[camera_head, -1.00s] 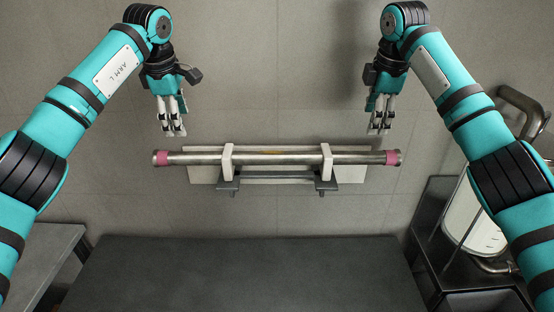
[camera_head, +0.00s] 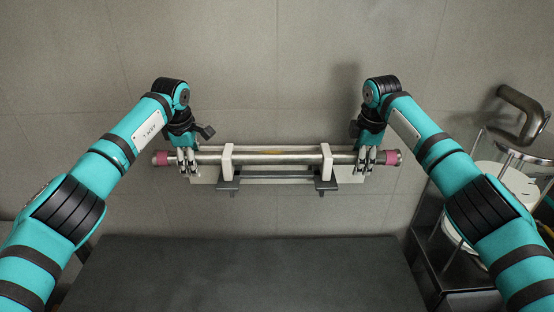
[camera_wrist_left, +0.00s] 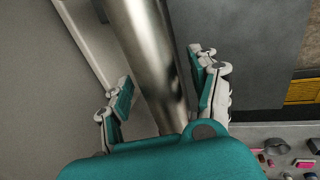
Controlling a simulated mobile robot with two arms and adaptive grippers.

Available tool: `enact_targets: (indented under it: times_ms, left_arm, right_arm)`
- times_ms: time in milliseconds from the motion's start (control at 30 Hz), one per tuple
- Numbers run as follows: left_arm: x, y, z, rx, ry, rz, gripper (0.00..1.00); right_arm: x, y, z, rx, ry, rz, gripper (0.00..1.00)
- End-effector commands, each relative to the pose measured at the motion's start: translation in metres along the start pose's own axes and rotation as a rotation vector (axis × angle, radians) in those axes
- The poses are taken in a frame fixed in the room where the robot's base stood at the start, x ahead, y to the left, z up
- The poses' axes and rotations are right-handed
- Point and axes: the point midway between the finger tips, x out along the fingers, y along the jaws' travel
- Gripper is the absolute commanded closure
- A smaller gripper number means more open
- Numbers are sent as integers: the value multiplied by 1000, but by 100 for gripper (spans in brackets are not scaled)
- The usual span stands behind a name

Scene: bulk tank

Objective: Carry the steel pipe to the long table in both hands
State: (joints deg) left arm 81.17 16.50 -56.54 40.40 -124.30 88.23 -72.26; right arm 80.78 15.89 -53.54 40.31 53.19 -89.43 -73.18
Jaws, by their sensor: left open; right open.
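The steel pipe (camera_head: 275,158) lies level across two white brackets of a wall rack, with a pink band near each end. My left gripper (camera_head: 188,168) is at the pipe's left part, just inside the left pink band. In the left wrist view the pipe (camera_wrist_left: 150,55) runs between the open fingers of my left gripper (camera_wrist_left: 165,90), which are not closed on it. My right gripper (camera_head: 367,164) is open at the pipe's right part, just inside the right pink band. The long table is not clearly identifiable in these views.
The wall rack (camera_head: 227,162) holds the pipe against a grey tiled wall. A dark flat surface (camera_head: 240,275) spans below it. At the right are a dark cabinet (camera_head: 430,235) and a steel-and-white vessel (camera_head: 500,180) beneath a bent pipe (camera_head: 522,112).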

Motion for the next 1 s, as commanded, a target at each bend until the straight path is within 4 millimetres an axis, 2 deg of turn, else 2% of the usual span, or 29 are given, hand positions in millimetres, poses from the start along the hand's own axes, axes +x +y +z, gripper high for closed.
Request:
enact_targets:
  times_ms: [233,267,700,1000]
  left_arm:
    - [1,0,0,0,0,0,38]
    - [1,0,0,0,0,0,40]
    - [0,0,0,0,0,0,98]
    - [-1,0,1,0,-2,1,100]
  right_arm:
    - [1,0,0,0,0,0,38]
    - [1,0,0,0,0,0,40]
    - [0,0,0,-1,0,0,98]
    - [0,0,0,0,-1,0,100]
